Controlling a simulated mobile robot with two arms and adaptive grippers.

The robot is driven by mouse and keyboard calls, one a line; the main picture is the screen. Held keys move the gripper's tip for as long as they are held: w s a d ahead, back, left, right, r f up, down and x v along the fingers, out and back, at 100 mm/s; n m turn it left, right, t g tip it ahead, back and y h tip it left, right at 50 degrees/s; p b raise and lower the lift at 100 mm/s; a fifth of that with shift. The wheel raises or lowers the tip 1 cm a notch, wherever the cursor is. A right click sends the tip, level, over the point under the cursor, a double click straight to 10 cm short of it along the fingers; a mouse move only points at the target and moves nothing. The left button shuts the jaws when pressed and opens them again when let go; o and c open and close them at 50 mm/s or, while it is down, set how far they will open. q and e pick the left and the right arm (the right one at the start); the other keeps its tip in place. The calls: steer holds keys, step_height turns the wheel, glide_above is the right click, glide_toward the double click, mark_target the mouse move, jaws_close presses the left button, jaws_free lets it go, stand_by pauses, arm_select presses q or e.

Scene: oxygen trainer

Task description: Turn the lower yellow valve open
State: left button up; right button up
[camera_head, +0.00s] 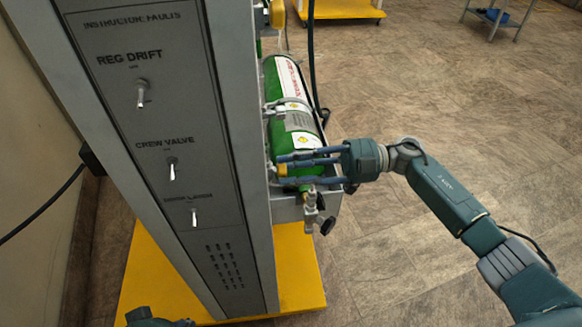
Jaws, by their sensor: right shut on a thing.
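A small yellow valve (282,169) shows at the side of the trainer, low beside a green cylinder. My right gripper (290,163) comes in from the right and is shut on this yellow valve. Its fingers hide part of the valve and of the cylinder's lower end, so the valve's exact turn cannot be read. A teal part of my left arm (150,318) shows at the bottom edge; its fingers cannot be made out.
A green cylinder (280,83) is strapped to the grey trainer cabinet (232,75). Fittings with a black knob (327,225) hang below the gripper. The cabinet stands on a yellow base (299,270). A black hose runs down beside the cylinder.

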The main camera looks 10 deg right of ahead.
stand_by(0.3)
steer(key=o, duration=1.2)
steer(key=shift+c, duration=0.2)
steer(key=shift+d, duration=0.15)
steer(key=d, duration=1.2)
steer(key=shift+a, duration=0.1)
